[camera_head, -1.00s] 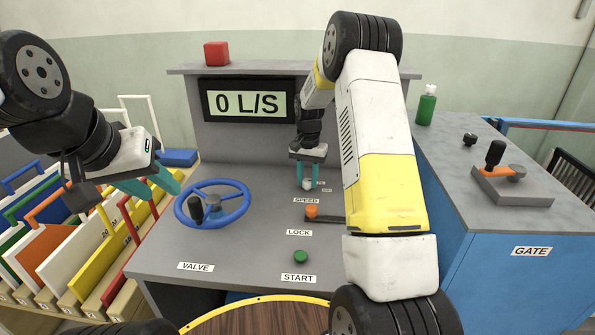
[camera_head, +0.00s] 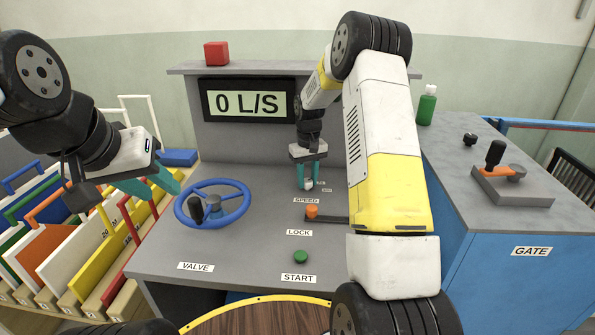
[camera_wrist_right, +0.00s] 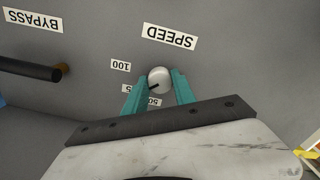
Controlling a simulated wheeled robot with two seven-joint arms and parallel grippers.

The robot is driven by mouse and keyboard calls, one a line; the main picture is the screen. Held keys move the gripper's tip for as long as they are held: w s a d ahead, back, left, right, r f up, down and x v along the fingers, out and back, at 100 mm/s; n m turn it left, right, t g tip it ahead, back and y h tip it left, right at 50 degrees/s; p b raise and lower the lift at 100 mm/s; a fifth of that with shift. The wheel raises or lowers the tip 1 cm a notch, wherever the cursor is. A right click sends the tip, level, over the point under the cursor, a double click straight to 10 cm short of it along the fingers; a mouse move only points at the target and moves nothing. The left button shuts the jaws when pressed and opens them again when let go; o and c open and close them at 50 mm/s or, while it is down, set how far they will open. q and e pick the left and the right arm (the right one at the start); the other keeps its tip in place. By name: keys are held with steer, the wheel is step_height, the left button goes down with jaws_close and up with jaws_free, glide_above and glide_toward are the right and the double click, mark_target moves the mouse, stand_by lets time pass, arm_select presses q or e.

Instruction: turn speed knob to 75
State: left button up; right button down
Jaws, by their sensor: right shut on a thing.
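The speed knob (camera_wrist_right: 159,78) is a small round pale knob on the grey console, above the SPEED label (camera_head: 306,200) in the head view. It also shows in the head view (camera_head: 308,184). My right gripper (camera_head: 308,183) points down with its teal fingers shut on the knob, one on each side, as the right wrist view (camera_wrist_right: 159,88) shows. A dark pointer line on the knob points to the lower left there, toward the 50 label (camera_wrist_right: 155,102) and a partly hidden label ending in 5 (camera_wrist_right: 129,88). The 100 label (camera_wrist_right: 120,65) is clear. My left gripper (camera_head: 172,190) hangs left of the valve wheel.
The blue valve wheel (camera_head: 240,211), orange lock knob (camera_head: 312,211) and green start button (camera_head: 300,257) are on the console. A dark bar (camera_wrist_right: 30,68) lies beside the knob in the wrist view. Coloured panels (camera_head: 70,250) stand at left.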

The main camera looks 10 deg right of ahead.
mark_target(308, 180)
steer(key=shift+n, duration=0.3)
steer(key=c, duration=1)
jaws_free()
steer(key=shift+c, duration=0.2)
steer(key=shift+r, duration=0.1)
step_height(308, 180, up, 7)
steer(key=shift+r, duration=0.35)
